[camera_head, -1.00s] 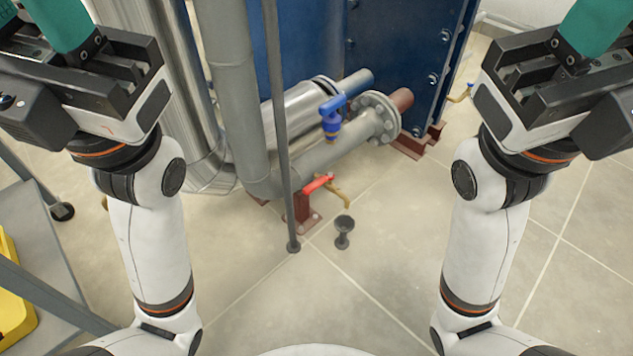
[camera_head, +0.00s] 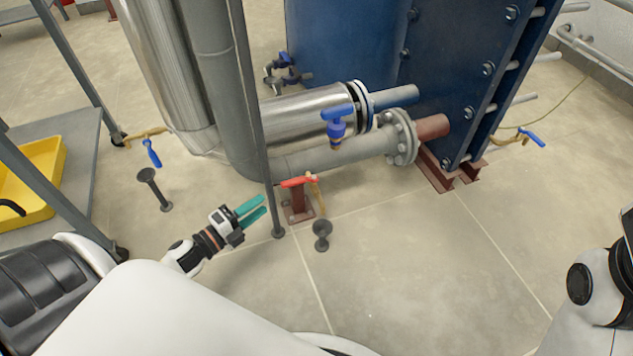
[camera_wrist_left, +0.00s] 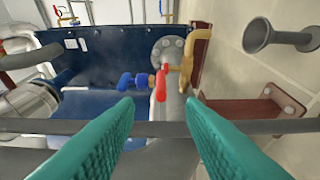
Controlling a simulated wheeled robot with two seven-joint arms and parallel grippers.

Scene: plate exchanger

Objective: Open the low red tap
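The low red tap (camera_head: 297,182) has a red lever and a brass spout, near the floor below the grey pipe. It also shows in the left wrist view (camera_wrist_left: 161,84), where its lever appears between and beyond my fingertips. My left gripper (camera_head: 263,204) is low, just left of the tap, with teal fingers pointing toward it. The fingers are apart and empty in the left wrist view (camera_wrist_left: 160,102). A thin grey upright post (camera_head: 262,140) stands between the gripper and the tap in the head view. My right gripper is out of view; only part of its arm shows.
A small dark drain funnel (camera_head: 322,232) stands below the tap. A blue-handled valve (camera_head: 337,122) sits higher on the pipe (camera_head: 335,156). Left is a trolley (camera_head: 85,130) with a yellow tray (camera_head: 48,170). The floor at front right is clear.

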